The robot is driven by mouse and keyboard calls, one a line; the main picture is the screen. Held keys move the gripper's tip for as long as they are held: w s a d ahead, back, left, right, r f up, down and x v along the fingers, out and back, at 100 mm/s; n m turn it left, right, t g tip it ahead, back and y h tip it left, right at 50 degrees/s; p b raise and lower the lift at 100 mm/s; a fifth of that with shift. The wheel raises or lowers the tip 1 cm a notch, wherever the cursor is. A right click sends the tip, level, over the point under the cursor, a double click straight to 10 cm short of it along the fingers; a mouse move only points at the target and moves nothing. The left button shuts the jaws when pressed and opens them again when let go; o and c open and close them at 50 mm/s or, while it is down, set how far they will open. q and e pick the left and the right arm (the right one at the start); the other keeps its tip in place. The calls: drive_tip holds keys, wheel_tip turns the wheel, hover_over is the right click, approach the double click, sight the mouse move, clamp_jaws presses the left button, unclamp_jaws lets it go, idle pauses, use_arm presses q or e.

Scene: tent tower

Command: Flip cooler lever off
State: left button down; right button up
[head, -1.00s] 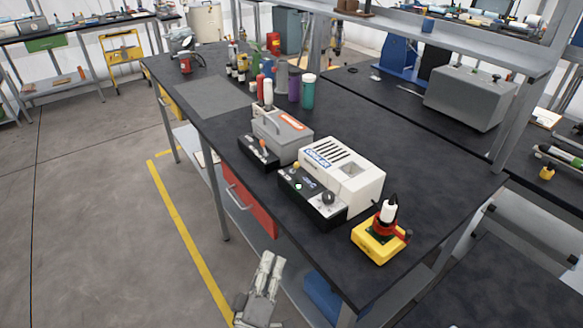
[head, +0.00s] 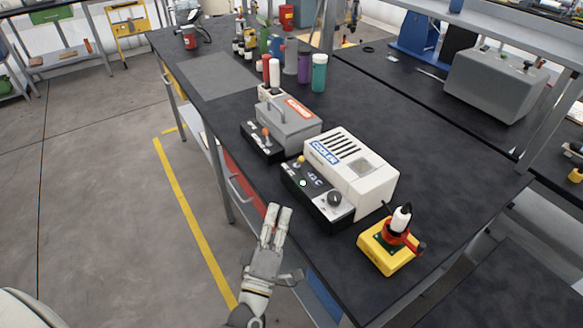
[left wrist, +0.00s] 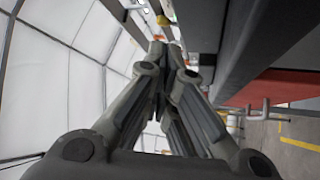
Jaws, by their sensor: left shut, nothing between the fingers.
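The white cooler box (head: 365,183), labelled COOLER, stands near the front edge of the dark table. Its black control panel (head: 322,206) faces the edge, with a display, a green light and a dark round knob (head: 334,198). A lever with a yellow knob (head: 300,160) rises from the panel's left end. My left gripper (head: 278,208) is shut and empty, in front of the table edge and apart from the panel. Its closed fingers also show in the left wrist view (left wrist: 170,55), with a small yellow knob beyond the tips. My right gripper is not in view.
A grey heater-like box (head: 290,128) with an orange-knobbed lever (head: 266,133) stands left of the cooler. Several bottles are farther back. The table's front edge (head: 257,186) lies close to my left gripper.

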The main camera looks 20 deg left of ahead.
sight(292, 178)
use_arm(q)
drive_tip(key=p+x, duration=0.1)
drive_tip(key=x, duration=0.5)
drive_tip(key=shift+s+r, duration=0.1)
drive_tip(key=p+x, duration=0.2)
drive_tip(key=x, duration=0.3)
drive_tip(key=shift+w, duration=0.7)
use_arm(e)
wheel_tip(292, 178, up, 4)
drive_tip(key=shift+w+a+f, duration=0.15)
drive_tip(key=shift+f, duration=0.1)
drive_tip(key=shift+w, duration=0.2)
use_arm(q)
drive_tip(key=shift+w, duration=0.1)
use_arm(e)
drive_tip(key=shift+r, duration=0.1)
